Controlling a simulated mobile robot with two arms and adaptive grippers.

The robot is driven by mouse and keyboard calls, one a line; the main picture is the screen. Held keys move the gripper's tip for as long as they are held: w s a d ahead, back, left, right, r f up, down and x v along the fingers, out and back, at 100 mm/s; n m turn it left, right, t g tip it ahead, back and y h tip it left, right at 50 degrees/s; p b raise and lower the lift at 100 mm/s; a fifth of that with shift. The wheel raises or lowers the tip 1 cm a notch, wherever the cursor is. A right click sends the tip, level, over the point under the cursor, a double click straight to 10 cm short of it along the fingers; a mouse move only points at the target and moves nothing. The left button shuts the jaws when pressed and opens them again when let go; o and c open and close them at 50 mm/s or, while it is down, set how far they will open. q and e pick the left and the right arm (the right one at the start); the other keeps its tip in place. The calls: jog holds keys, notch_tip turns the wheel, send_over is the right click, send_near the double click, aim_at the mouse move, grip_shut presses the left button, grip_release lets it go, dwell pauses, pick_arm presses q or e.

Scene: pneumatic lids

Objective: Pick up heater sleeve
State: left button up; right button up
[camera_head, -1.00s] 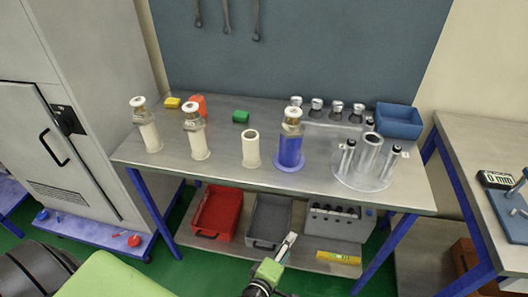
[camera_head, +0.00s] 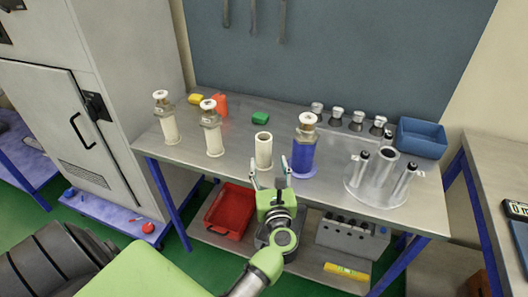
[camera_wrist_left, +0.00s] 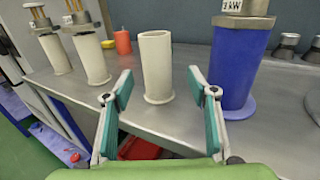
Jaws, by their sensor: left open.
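An empty cream open-topped sleeve (camera_head: 263,150) stands upright on the metal bench. A blue sleeve (camera_head: 304,157) stands to its right, topped by a metal block with a white knob. In the left wrist view the block over the blue sleeve (camera_wrist_left: 236,72) carries a "kW" label. The pictures do not settle which is the heater sleeve. My left gripper (camera_head: 269,168) is open and empty in front of the bench edge. In the left wrist view its fingers (camera_wrist_left: 158,88) spread on either side of the cream sleeve (camera_wrist_left: 156,65), apart from it. My right gripper is not in view.
Two cream sleeves (camera_head: 169,128) (camera_head: 214,140) with metal tops stand at left. A round stand with metal tubes (camera_head: 379,178) and a blue bin (camera_head: 422,139) are at right. A red tray (camera_head: 232,209) sits on the lower shelf.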

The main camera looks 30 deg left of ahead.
aim_at(264, 154)
pick_arm(q)
jog(key=shift+x, duration=1.2)
jog(key=x, duration=0.4)
jog(key=shift+a, duration=0.45)
jog(key=shift+w+a+f, duration=0.1)
jog(key=shift+w+a, duration=0.2)
jog(key=shift+w, duration=0.1)
jog(key=shift+d, duration=0.1)
jog(key=shift+s, duration=0.1)
jog(key=c, duration=1.2)
